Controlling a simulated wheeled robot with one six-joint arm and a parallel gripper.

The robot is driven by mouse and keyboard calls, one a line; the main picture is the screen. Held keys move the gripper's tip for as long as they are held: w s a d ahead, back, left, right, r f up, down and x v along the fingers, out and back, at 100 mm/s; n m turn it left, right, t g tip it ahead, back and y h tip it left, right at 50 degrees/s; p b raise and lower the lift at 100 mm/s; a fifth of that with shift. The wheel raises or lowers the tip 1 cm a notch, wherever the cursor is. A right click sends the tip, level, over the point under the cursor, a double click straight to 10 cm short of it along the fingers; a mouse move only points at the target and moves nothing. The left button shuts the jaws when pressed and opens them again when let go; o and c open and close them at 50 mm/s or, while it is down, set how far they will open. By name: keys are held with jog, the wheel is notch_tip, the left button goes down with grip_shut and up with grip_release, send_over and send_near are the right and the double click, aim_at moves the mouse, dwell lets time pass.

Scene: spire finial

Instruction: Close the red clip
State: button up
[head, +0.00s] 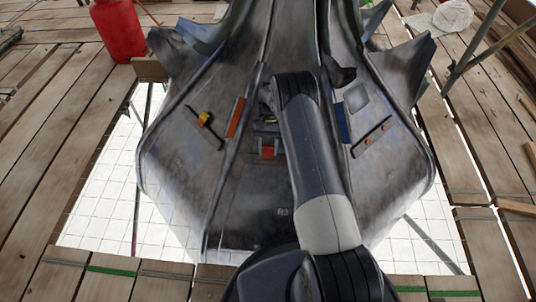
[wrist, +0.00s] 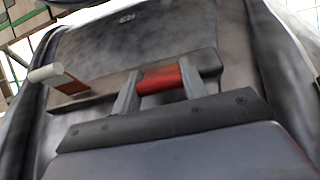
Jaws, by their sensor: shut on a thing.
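The red clip (wrist: 160,79) shows in the wrist view as a short red bar across the gap between the two grey fingers of my gripper (wrist: 158,84). The fingers are shut on it, one at each end. In the head view my gripper (head: 268,141) is at the middle of the grey metal spire finial (head: 180,185), and a red piece of the clip (head: 268,152) shows just below it. My arm and gripper hide part of the clip, and I cannot tell whether it is latched.
An orange strip (head: 235,117) and a yellow fitting (head: 204,118) lie left of my gripper. A blue strip (head: 343,122) and a dark bar with orange knobs (head: 369,141) lie right. A red cylinder (head: 120,30) stands on the planks. Openings surround the finial.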

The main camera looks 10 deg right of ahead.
jog(key=shift+w+f+g+b, duration=0.1)
jog(key=shift+w+g+b, duration=0.2)
jog(key=shift+b, duration=0.35)
jog(key=o, duration=1)
jog(key=shift+d, duration=0.1)
jog(key=p+v, duration=0.2)
jog(key=v, duration=0.8)
jog(key=shift+w+d+r, duration=0.2)
jog(key=shift+w+r, duration=0.05)
